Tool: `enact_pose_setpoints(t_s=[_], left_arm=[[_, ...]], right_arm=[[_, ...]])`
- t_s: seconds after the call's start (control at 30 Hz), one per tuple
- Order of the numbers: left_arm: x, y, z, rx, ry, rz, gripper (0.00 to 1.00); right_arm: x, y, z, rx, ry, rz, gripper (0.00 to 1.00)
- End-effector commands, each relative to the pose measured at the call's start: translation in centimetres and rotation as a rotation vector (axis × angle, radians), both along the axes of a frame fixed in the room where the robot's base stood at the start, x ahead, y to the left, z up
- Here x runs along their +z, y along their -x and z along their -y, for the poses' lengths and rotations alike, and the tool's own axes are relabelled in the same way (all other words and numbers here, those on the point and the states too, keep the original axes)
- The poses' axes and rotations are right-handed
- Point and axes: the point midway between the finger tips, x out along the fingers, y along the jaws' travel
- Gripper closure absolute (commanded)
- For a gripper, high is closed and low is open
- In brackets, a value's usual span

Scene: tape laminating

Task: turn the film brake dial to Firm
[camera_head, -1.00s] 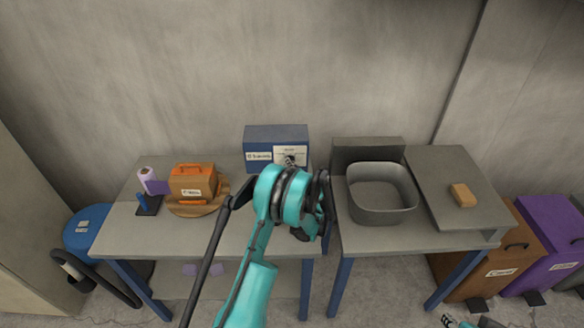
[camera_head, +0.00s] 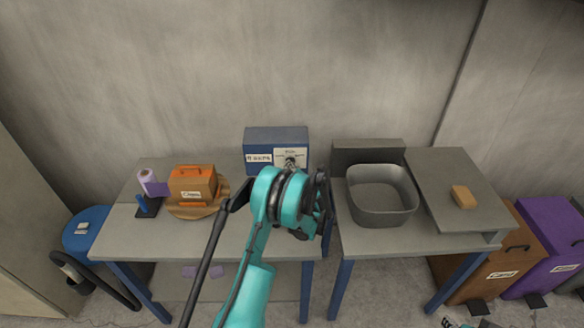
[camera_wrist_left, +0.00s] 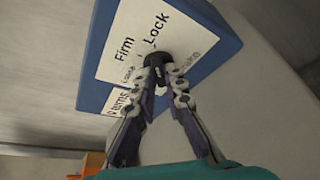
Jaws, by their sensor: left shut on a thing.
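The blue box (camera_head: 262,137) stands at the back of the left table, with a white dial plate (camera_head: 282,154) on its front. In the left wrist view the plate (camera_wrist_left: 120,60) reads "Firm" and "Lock", with smaller words partly hidden. My left gripper (camera_wrist_left: 160,72) is shut on the dark film brake dial (camera_wrist_left: 157,58). The fingers cover much of the dial, so I cannot tell which word it points to. In the head view my left wrist hides much of this gripper. My right gripper (camera_head: 463,322) shows only as small tips at the bottom edge.
An orange-brown case (camera_head: 193,182) sits on a round wooden board, beside a purple roll (camera_head: 147,176) on the left table (camera_head: 150,238). A grey basin (camera_head: 381,205) and a tan block (camera_head: 463,196) are on the right table. Bins stand at far right.

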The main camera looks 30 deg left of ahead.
Motion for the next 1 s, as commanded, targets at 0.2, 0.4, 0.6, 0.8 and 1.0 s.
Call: enact_pose_setpoints(t_s=[0.2,0.4,0.6,0.8,1.0], left_arm=[[0.1,0.1,-0.2,0.001,0.109,0.066,1.00],[0.2,0.1,-0.3,0.002,0.257,0.158,1.00],[0.2,0.2,-0.4,0.002,0.409,0.251,1.00],[0.2,0.2,-0.5,0.001,0.539,0.331,1.00],[0.2,0.3,-0.5,0.001,0.632,0.388,1.00]], right_arm=[[-0.2,0.0,0.0,0.000,0.000,0.000,0.61],[-0.4,0.0,0.0,0.000,0.000,0.000,0.61],[-0.8,0.0,0.0,0.000,0.000,0.000,0.61],[-1.1,0.0,0.0,0.000,0.000,0.000,0.61],[-1.4,0.0,0.0,0.000,0.000,0.000,0.61]])
